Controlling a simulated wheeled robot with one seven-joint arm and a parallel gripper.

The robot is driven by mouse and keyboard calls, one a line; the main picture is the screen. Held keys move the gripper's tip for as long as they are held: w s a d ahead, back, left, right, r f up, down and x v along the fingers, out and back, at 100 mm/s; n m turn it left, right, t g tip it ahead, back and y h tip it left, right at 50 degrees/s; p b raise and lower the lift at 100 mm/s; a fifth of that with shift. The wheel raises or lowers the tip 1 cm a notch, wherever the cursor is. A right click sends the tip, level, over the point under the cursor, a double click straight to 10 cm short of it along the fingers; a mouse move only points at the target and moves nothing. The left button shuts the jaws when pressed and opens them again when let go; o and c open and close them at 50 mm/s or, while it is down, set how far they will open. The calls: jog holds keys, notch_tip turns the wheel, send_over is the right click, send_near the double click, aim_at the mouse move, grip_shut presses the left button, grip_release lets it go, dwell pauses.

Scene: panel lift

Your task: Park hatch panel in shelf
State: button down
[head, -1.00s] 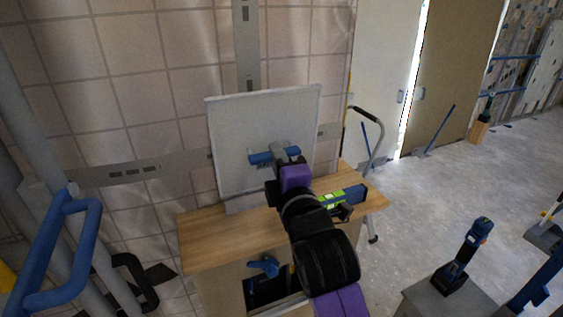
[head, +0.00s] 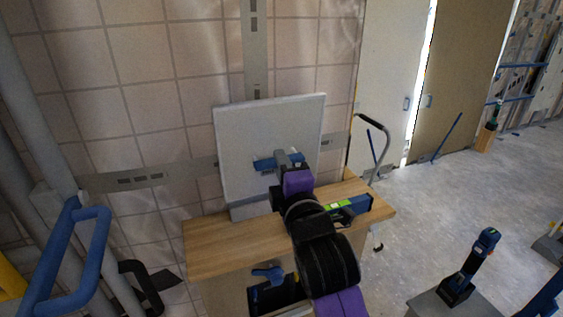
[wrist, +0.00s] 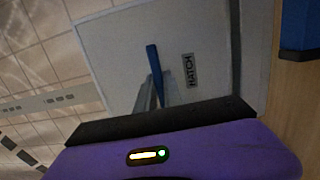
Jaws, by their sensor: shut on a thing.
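The hatch panel (head: 245,130) is a flat pale grey board, standing nearly upright before the tiled wall at the back of the wooden bench. Its label reads HATCH in the wrist view (wrist: 190,70). My gripper (head: 284,161) is shut on the blue bar handle (head: 264,165) on the panel's front; this handle also shows in the wrist view (wrist: 153,62). A grey ledge (head: 250,210), perhaps the shelf, runs along the panel's lower edge on the bench. I cannot tell whether the panel rests in it or hovers just above.
The wooden bench top (head: 215,243) is mostly clear. A blue level-like tool (head: 350,208) lies on its right side, close to my arm. A blue tubular frame (head: 65,260) stands at left. A drill (head: 470,268) stands on a grey box at right. Open floor lies beyond.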

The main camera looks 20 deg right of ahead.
jog(key=shift+w+r+g+p, duration=0.3)
jog(key=shift+r+p, duration=0.05)
jog(key=shift+p, duration=1.15)
jog(key=shift+f+p, duration=0.3)
jog(key=shift+p, duration=0.05)
dwell(1.0)
jog(key=shift+f+b, duration=0.65)
jog(key=shift+f, duration=1)
dwell(1.2)
jog(key=c, duration=1.5)
grip_release()
jog(key=shift+o, duration=0.5)
jog(key=shift+f, duration=0.1)
jog(key=s+a+b, duration=0.1)
jog(key=s+b, duration=0.1)
jog(key=s, duration=0.5)
jog(key=shift+s, duration=0.35)
